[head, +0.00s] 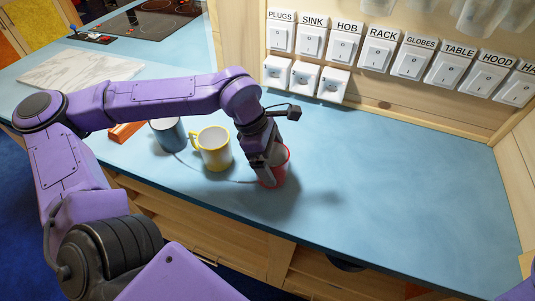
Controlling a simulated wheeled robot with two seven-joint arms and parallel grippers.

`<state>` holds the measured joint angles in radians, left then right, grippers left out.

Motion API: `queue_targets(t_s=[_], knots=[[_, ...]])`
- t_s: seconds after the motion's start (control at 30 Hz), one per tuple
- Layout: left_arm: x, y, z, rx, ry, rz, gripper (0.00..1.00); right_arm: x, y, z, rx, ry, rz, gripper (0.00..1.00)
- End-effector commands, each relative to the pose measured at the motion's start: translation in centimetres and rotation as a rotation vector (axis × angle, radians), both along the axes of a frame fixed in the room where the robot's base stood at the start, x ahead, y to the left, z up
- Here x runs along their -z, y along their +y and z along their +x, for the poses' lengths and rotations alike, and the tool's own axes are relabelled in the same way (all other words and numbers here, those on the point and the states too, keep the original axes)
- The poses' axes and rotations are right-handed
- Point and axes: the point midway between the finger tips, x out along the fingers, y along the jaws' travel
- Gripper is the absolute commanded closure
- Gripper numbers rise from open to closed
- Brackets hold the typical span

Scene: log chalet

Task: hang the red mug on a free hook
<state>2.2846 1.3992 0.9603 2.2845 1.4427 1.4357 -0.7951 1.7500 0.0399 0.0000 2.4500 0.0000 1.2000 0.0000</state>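The red mug (282,171) stands upright on the blue counter, right of a yellow mug (215,150). My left gripper (266,170) points down at the red mug from above. Its dark fingers overlap the mug's left side and rim and hide part of it. The picture does not show clearly whether the fingers are apart or closed on the wall. The mug's handle is not clearly visible. My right gripper is not in view. No hook can be made out in this view.
A dark blue-grey mug (168,135) stands left of the yellow one. A marble board (80,70) and a hob (140,22) lie farther left. Labelled switches (377,53) line the back wall, with pale glass-like items (480,14) above. The blue counter (400,170) is clear to the right.

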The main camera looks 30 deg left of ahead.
Motion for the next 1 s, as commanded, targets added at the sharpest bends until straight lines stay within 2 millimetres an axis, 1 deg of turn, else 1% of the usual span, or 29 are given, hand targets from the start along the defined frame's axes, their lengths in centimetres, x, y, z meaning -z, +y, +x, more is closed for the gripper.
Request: queue_targets(t_s=[0.2,0.27,0.33,0.4,0.43,0.53,0.6,0.7,0.83,1.0], knots=[[0.0,0.0,0.0,0.000,0.000,0.000,0.00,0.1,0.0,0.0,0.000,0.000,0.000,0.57],[0.2,0.0,0.0,-0.001,-0.002,0.000,0.00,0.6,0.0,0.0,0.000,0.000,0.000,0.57],[0.5,0.0,0.0,-0.002,-0.002,0.000,0.00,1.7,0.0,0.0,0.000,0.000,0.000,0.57],[-1.6,0.6,0.0,-0.004,-0.008,-0.001,0.00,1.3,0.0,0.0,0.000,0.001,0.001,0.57],[-2.4,0.9,-0.1,-0.005,-0.009,-0.002,0.00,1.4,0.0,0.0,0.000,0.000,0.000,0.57],[-4.6,1.7,-0.1,-0.004,-0.009,-0.001,0.00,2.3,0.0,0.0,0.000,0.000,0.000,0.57],[-6.5,2.4,-0.3,-0.005,-0.006,-0.001,0.00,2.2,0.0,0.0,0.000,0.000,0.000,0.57],[-8.3,3.1,-0.6,-0.003,-0.005,0.000,0.00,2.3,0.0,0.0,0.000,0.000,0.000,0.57],[-9.7,3.6,-0.9,-0.001,-0.001,-0.001,0.00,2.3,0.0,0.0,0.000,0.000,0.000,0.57],[-10.1,3.7,-1.0,-0.001,0.000,0.000,0.00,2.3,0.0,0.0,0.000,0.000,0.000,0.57]])
